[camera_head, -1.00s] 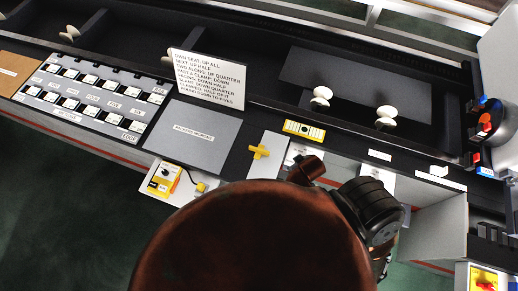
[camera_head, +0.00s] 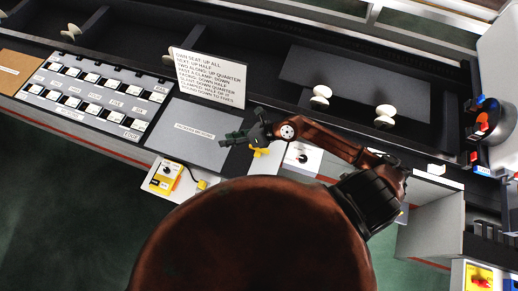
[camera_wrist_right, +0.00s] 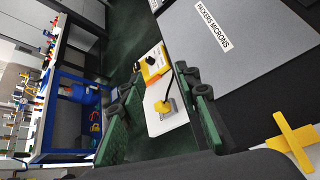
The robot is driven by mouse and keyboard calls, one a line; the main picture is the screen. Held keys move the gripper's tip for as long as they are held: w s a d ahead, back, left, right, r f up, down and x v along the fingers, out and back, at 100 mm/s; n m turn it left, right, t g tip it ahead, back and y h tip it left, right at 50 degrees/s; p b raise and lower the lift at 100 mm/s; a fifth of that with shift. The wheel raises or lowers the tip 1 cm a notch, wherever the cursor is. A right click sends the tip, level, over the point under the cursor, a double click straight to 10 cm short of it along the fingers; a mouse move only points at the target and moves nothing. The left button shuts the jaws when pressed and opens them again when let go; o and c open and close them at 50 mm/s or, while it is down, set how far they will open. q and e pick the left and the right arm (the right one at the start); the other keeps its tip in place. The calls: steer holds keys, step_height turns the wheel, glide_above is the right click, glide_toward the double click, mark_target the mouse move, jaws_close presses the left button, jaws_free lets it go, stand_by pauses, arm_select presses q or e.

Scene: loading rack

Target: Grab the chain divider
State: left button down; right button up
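I cannot tell for sure which thing is the chain divider; no readable label names it. A yellow cross-shaped piece (camera_wrist_right: 294,139) lies by the grey pad, and it shows partly behind my right gripper in the head view (camera_head: 259,152). A yellow box with a dark knob (camera_head: 165,177) sits on a white plate, with a cable to a small yellow block (camera_wrist_right: 165,106). My right gripper (camera_head: 230,139) is over the right edge of the grey pad. Its green fingers (camera_wrist_right: 156,85) are apart with nothing held between them. My left gripper is not in view.
A labelled switch panel (camera_head: 95,95) is at left. White knobbed pieces (camera_head: 385,115) stand in the dark tray. A blue-framed table (camera_wrist_right: 75,115) shows in the wrist view.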

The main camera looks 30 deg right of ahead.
steer(key=s+d+f+n+g+h, duration=0.1)
steer(key=d+f+h, duration=0.1)
steer(key=d+f, duration=0.1)
steer(key=d+f+n+g+h, duration=0.1)
steer(key=d+f+h, duration=0.1)
steer(key=d+f, duration=0.2)
steer(key=s+d+f+n+g+h, duration=0.1)
steer(key=d+f+h, duration=0.1)
steer(key=d, duration=0.4)
steer(key=shift+s+d+f+n+g, duration=0.1)
steer(key=shift+s+f+n+g, duration=0.1)
steer(key=shift+f, duration=0.25)
steer(key=shift+s+d+f+n+g, duration=0.1)
steer(key=shift+f+n, duration=0.1)
steer(key=shift+f, duration=0.2)
steer(key=shift+w+f+h+p, duration=0.2)
steer(key=shift+f+h+p, duration=0.25)
steer(key=shift+f, duration=0.75)
steer(key=shift+p+x, duration=0.9)
steer(key=shift+x, duration=1.85)
steer(key=shift+d, duration=0.1)
steer(key=shift+s, duration=0.1)
steer(key=shift+c, duration=0.4)
jaws_close()
